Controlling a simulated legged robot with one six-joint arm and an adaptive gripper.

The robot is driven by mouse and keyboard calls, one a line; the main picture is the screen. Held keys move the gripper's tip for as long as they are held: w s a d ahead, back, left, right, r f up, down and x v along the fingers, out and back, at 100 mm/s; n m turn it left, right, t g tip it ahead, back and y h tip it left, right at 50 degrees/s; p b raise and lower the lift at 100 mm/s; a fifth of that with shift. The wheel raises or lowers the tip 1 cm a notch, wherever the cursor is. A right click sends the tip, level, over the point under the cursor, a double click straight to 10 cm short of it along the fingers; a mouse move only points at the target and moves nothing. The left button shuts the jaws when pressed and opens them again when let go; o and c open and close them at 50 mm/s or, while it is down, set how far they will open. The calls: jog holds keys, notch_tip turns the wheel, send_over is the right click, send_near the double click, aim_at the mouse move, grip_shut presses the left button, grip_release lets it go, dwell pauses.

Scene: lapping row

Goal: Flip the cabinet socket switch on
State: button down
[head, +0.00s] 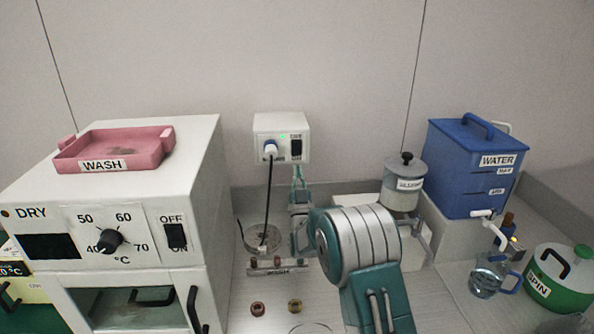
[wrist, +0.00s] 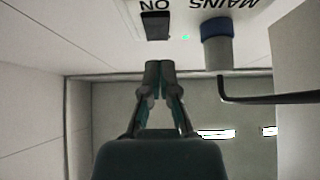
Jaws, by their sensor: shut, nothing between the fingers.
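The white socket box (head: 265,124) hangs on the back wall, with a black rocker switch (head: 296,147) on its right and a white-and-blue plug (head: 270,149) on its left. A small green light glows on its face. In the wrist view the box is upside down, with the switch (wrist: 155,25) by an "ON" label, the plug (wrist: 217,50) and "MAINS" lettering. My gripper (head: 299,178) is shut and empty, just below the box. In the wrist view its fingertips (wrist: 158,66) point at the switch, close to its edge; contact cannot be told. The rocker's tilt is unclear.
The white DRY cabinet (head: 213,190) with a pink WASH tray (head: 165,150) stands left. A black cord (head: 268,200) hangs from the plug. A lidded jar (head: 403,190), blue WATER tank (head: 450,170), jug (head: 488,278) and green SPIN pot (head: 560,292) are right.

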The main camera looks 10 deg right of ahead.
jog(key=s+f, duration=0.5)
jog(key=f, duration=0.2)
jog(key=shift+s+f, duration=0.15)
jog(key=shift+f, duration=0.05)
